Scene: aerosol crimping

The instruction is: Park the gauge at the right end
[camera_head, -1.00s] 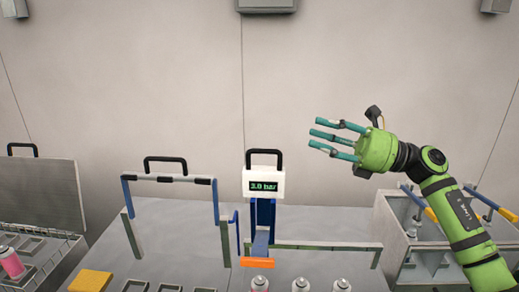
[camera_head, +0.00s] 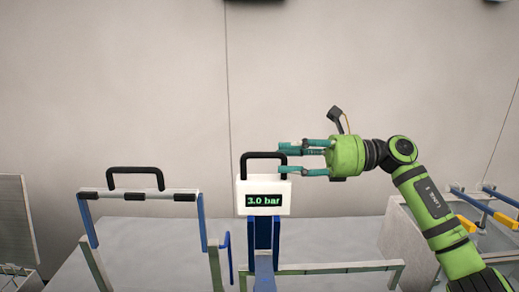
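The gauge (camera_head: 264,200) is a white box with a dark display reading 3.0 bar and a black handle (camera_head: 263,155) on top. It stands upright on a blue post (camera_head: 263,234) near the middle of the view. My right gripper (camera_head: 284,158) reaches in from the right, with its teal fingers spread open at the right side of the handle. The fingertips overlap the handle in the picture; I cannot tell whether they touch it. My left gripper is not in view.
A rail (camera_head: 335,268) runs along the table to the right of the post. A blue-and-grey frame with a black handle (camera_head: 138,171) stands to the left. A grey bin with blue bars (camera_head: 490,240) is at the right. The grey tabletop (camera_head: 345,228) behind the rail is bare.

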